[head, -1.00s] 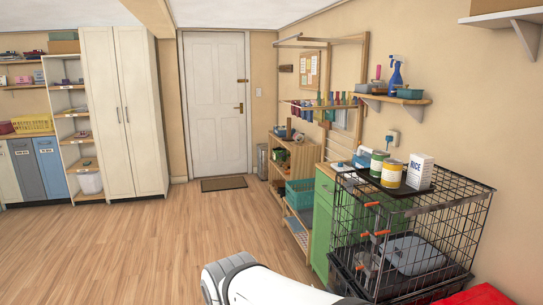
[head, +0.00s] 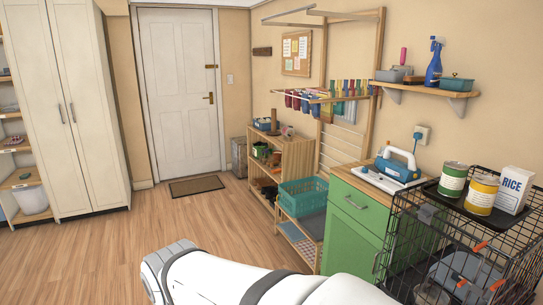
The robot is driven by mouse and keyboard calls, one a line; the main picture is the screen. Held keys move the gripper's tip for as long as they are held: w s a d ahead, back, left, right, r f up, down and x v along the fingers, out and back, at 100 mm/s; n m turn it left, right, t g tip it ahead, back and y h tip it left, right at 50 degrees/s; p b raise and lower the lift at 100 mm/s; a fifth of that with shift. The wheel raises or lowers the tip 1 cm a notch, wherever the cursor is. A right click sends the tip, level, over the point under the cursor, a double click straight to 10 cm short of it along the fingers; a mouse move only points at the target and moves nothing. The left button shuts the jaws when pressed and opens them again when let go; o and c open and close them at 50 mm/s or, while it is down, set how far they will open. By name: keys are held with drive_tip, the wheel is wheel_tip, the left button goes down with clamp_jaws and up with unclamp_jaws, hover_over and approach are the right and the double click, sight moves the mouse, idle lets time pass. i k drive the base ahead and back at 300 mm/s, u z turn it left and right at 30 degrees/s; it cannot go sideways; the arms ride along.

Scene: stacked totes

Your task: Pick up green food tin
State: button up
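The green food tin (head: 453,180) has a green and white label and stands upright on a dark tray (head: 447,201) on top of the black wire crate (head: 515,262). A yellow-labelled tin (head: 481,194) stands just right of it, and a white rice box (head: 513,189) is right of that. My white arm reaches across the bottom of the head view, left of the crate and well away from the tins. My gripper's fingers cannot be made out.
A green cabinet (head: 352,233) with a blue and white iron (head: 398,165) on top stands left of the crate. Wooden shelves with a teal basket (head: 302,196) are beyond it. A wall shelf (head: 425,88) hangs above the tins. The wooden floor at left is clear.

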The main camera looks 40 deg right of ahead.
sight(454, 175)
drive_tip(key=u, duration=0.05)
drive_tip(key=i, duration=1.6)
drive_tip(key=z, duration=3.95)
drive_tip(key=i, duration=1)
drive_tip(key=z, duration=0.05)
